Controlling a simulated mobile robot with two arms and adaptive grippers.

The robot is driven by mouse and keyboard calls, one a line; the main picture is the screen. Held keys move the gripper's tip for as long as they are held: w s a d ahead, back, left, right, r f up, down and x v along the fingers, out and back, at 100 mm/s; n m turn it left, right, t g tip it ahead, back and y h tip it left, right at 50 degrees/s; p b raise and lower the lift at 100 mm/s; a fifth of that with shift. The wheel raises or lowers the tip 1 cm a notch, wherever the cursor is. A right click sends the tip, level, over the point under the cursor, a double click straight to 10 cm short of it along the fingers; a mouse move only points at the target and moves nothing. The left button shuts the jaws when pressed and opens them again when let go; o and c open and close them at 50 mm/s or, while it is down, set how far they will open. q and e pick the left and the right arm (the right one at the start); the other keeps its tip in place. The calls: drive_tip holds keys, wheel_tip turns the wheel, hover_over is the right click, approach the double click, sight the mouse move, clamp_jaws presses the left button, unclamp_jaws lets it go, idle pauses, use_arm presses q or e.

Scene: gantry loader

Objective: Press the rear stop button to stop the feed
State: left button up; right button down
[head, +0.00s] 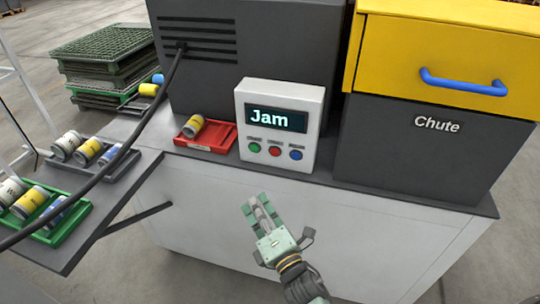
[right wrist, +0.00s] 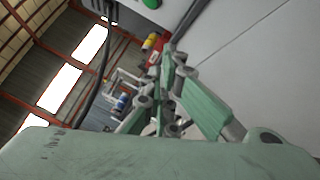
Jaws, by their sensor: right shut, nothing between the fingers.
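A white control box (head: 308,120) stands on the grey machine's ledge, its screen (head: 276,119) reading "Jam". Below the screen are a green button (head: 254,147), a red button (head: 275,151) and a blue button (head: 296,154); their small labels are unreadable. I cannot tell whether any of these is the rear stop button. My right gripper (head: 258,200) is shut and empty, in front of and below the box, apart from the buttons. In the right wrist view its fingers (right wrist: 172,72) show with a green button (right wrist: 152,3) at the top edge. My left gripper is out of view.
A red tray (head: 222,142) with a can lies left of the box. A dark cable (head: 150,120) crosses the left side above trays of cans. A yellow cover (head: 440,50) with a blue handle (head: 463,83) sits above the chute (head: 420,150). Green crates (head: 103,45) stand behind.

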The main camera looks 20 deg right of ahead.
sight(275, 152)
wheel_tip(275, 152, up, 5)
drive_tip(key=shift+a+r+n+t, duration=0.15)
drive_tip(key=shift+n+t, duration=0.35)
drive_tip(key=shift+n, duration=0.6)
drive_tip(key=shift+w+d, duration=0.85)
drive_tip(key=shift+w, duration=0.35)
drive_tip(key=shift+w+d, duration=0.85)
drive_tip(key=shift+w, duration=0.4)
drive_tip(key=shift+w+d, duration=0.85)
drive_tip(key=shift+w, duration=0.35)
drive_tip(key=shift+b, duration=0.3)
drive_tip(key=shift+w+d, duration=0.25)
drive_tip(key=shift+w, duration=0.1)
drive_tip(key=shift+w+d, duration=0.2)
drive_tip(key=shift+w, duration=0.1)
drive_tip(key=shift+s+a, duration=0.45)
drive_tip(key=shift+s, duration=0.25)
